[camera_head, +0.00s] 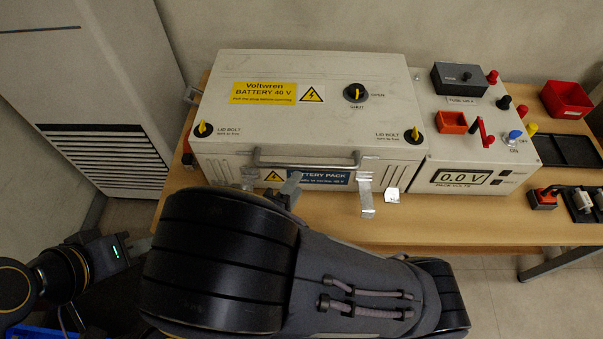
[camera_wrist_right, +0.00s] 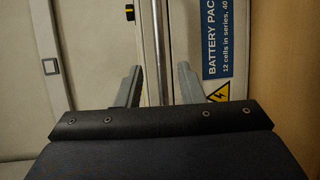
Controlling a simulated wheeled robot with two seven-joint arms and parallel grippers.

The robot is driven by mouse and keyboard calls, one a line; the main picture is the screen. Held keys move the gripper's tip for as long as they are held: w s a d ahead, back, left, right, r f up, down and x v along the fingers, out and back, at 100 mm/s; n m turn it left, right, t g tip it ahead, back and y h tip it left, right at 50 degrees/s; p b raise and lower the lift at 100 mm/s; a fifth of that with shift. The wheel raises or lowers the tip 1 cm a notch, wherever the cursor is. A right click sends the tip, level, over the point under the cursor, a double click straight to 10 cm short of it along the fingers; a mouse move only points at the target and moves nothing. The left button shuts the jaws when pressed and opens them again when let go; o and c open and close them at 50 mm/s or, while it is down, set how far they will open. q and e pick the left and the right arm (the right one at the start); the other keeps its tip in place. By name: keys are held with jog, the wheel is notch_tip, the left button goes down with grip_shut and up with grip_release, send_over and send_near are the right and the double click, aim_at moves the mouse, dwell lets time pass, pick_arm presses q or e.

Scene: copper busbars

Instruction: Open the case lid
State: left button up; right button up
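The cream case lid (camera_head: 330,115) lies flat and closed on the battery case. It carries a yellow label and a black rotary knob (camera_head: 356,92) with a yellow pointer. A metal bar handle (camera_head: 325,166) runs along the lid's front edge; it also shows in the right wrist view (camera_wrist_right: 159,45). My right gripper (camera_wrist_right: 158,85) is open, its two grey fingers apart on either side of the bar. In the head view one finger shows at the handle, and my right arm hides the rest. My left gripper (camera_head: 122,247) is low at the left, away from the case; its fingers are unclear.
Metal latches (camera_head: 366,194) hang at the case front. Lid bolts with yellow pointers (camera_head: 203,130) sit at both front corners. A meter box (camera_head: 470,145) reading 0.0 V adjoins on the right. A red bin (camera_head: 567,99) and black tray (camera_head: 570,151) stand farther right.

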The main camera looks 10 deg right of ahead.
aim_at(308, 165)
jog(key=x, duration=0.7)
jog(key=shift+w+d, duration=0.15)
jog(key=shift+w, duration=0.2)
jog(key=shift+c, duration=0.3)
grip_shut()
